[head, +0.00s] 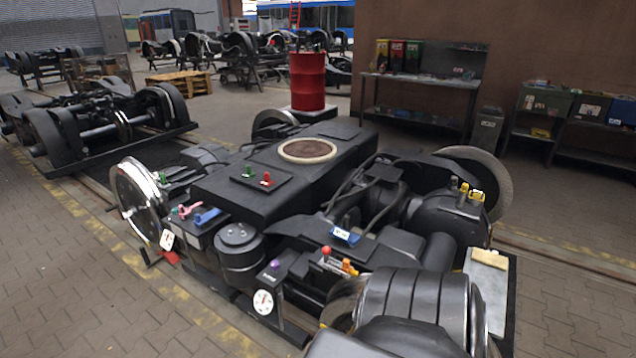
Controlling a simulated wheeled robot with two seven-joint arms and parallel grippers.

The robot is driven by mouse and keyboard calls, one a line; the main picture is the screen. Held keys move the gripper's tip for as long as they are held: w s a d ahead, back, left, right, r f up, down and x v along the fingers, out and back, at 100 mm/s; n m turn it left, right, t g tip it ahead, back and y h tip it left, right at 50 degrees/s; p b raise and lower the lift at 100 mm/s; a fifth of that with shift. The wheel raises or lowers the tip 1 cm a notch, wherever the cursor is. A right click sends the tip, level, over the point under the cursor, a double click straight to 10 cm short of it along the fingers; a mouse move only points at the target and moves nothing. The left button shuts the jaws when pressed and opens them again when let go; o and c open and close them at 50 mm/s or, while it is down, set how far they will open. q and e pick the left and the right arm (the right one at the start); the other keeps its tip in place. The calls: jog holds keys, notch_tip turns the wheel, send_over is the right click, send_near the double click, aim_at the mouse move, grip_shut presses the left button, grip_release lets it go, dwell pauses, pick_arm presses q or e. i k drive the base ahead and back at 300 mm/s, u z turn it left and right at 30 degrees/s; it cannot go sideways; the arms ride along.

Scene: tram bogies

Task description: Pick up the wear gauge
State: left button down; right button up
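No item is clearly marked as the wear gauge, and I cannot tell which one it is. A round white dial (263,302) sits on a dark upright block at the front of the near bogie (240,195). A pink tool (189,211) and a blue tool (207,216) lie on the bogie's left end, near the shiny wheel (137,200). A small blue-and-white item (345,236) sits at the bogie's middle right. Neither of my grippers shows in the head view.
Green and red pegs (257,175) stand on the bogie's top plate. Yellow-topped pegs (464,190) stand at the right. A red drum (308,82) is behind the bogie. A workbench (420,85) stands against the brown wall. Paved floor (60,290) at the left front is clear.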

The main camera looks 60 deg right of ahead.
aim_at(343, 233)
jog(key=z, duration=0.25)
jog(key=i, duration=0.95)
jog(key=z, duration=1.4)
jog(key=i, duration=0.7)
jog(key=z, duration=0.75)
